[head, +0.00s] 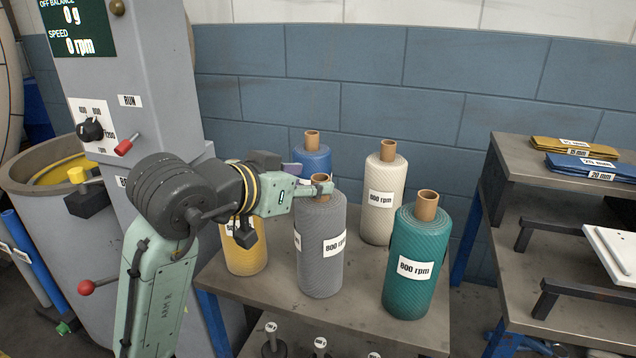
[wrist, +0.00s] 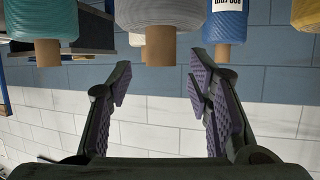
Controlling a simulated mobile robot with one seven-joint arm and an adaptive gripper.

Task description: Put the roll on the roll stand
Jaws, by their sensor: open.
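Several rolls with brown cores stand upright on a grey table (head: 270,285): a grey roll (head: 321,250), a teal roll (head: 412,260), a white roll (head: 382,200), a blue roll (head: 313,160) and a yellow roll (head: 245,258). The labels I can read say 800 rpm. My gripper (head: 308,180) is at the top of the grey roll, beside its core. In the upside-down wrist view my open gripper (wrist: 158,85) has the grey roll's core (wrist: 160,46) ahead, centred between its empty fingers. I cannot identify a roll stand.
A grey machine column (head: 135,70) with a red lever and a knob stands at left, beside a round tub (head: 25,180). At right a bench (head: 530,220) holds folded yellow and blue cloths (head: 590,165) and black brackets. A blue block wall (head: 470,90) is behind.

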